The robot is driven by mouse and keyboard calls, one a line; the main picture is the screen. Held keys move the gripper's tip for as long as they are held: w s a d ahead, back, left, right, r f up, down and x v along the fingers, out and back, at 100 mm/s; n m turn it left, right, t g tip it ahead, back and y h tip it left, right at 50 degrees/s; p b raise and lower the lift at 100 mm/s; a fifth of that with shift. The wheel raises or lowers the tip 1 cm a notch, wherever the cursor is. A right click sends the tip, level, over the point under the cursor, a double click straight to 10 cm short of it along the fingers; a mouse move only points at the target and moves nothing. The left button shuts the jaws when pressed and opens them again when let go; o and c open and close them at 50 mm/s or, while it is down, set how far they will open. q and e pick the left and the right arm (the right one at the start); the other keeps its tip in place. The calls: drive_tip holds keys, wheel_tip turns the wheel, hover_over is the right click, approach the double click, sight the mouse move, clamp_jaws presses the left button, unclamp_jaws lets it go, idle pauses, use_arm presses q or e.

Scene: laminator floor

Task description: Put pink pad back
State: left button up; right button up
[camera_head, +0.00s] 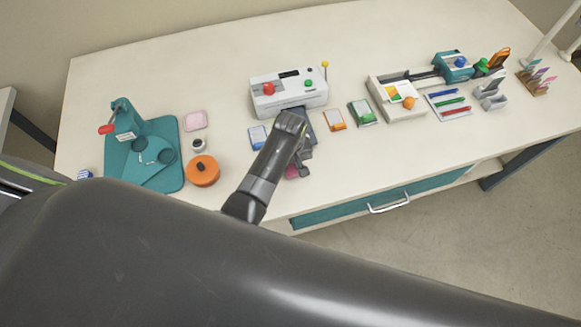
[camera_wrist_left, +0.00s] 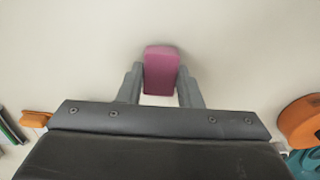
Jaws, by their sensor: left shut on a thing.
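The magenta-pink pad (camera_wrist_left: 161,72) is a small block with rounded edges, between the two fingers of my left gripper (camera_wrist_left: 160,88). The fingers sit against its two sides. In the head view only a bit of the pink pad (camera_head: 291,172) shows beside my left gripper (camera_head: 298,170), near the table's front edge. I cannot tell whether the pad touches the table. A pale pink rounded square (camera_head: 195,121) lies flat on the left part of the table. My right gripper is not in view.
A white machine (camera_head: 289,95) stands behind my left arm. Blue (camera_head: 257,136), orange (camera_head: 334,120) and green (camera_head: 362,113) packs lie around it. An orange round tin (camera_head: 202,171) and a teal press on a mat (camera_head: 168,184) stand left. Bare table lies between tin and arm.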

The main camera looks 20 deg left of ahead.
sight(291, 167)
use_arm(q)
drive_tip(key=shift+f, duration=0.1)
drive_tip(key=o, duration=0.9)
drive_tip(key=shift+f, duration=0.15)
drive_tip(key=shift+o, duration=0.2)
wheel_tip(291, 167, up, 4)
drive_tip(key=p, duration=0.2)
drive_tip(key=shift+f+p, duration=0.2)
drive_tip(key=shift+p, duration=0.2)
wheel_tip(291, 167, up, 9)
drive_tip(key=shift+f, duration=0.15)
